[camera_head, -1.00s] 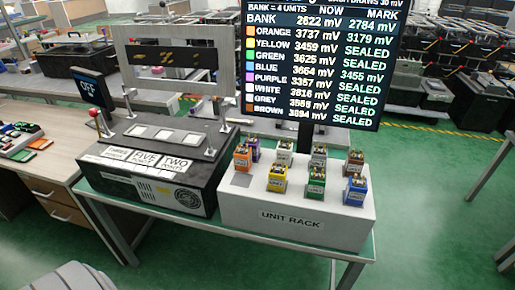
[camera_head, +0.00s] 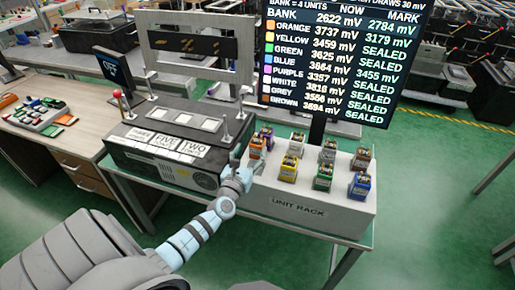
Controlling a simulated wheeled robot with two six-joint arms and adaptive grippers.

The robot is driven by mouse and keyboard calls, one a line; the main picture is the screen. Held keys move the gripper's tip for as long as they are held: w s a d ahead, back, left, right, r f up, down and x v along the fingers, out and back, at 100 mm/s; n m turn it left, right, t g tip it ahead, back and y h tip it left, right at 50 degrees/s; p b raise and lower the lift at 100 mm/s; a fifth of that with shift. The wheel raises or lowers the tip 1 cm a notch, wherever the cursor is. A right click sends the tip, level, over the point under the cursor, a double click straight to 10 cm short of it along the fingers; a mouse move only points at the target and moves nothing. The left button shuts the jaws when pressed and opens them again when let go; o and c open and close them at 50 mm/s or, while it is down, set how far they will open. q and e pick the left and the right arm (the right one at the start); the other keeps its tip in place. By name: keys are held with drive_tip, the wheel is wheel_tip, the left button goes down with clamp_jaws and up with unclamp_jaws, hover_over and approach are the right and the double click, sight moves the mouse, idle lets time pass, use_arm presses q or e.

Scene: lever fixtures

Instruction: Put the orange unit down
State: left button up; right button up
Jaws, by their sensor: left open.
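The orange unit (camera_head: 257,146) is a small block at the left end of the white unit rack (camera_head: 298,207). It appears to stand upright on the rack top. My left gripper (camera_head: 247,164) is at the rack's left end, just in front of and below the orange unit in the picture. Its jaws are open. The gripper hides part of the rack's left corner, and I cannot tell whether its fingers touch the unit. My right gripper is out of view.
A purple unit (camera_head: 267,138) stands close behind the orange one. A yellow unit (camera_head: 289,168) and several others fill the rack to the right. The black test box (camera_head: 186,170) with posts is left of the rack. A readings screen (camera_head: 335,65) rises behind.

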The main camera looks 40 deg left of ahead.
sight(255, 148)
use_arm(q)
drive_tip(key=x, duration=0.1)
drive_tip(key=b+x, duration=0.1)
drive_tip(key=x, duration=0.1)
drive_tip(key=f+b+x, duration=0.1)
drive_tip(key=x, duration=0.1)
drive_tip(key=shift+w+d, duration=0.2)
drive_tip(key=shift+d, duration=0.1)
drive_tip(key=shift+w+a, duration=0.15)
drive_tip(key=shift+w, duration=0.2)
drive_tip(key=shift+s+r, duration=0.1)
drive_tip(key=shift+r, duration=0.05)
drive_tip(key=c, duration=1.4)
drive_tip(key=shift+o, duration=0.2)
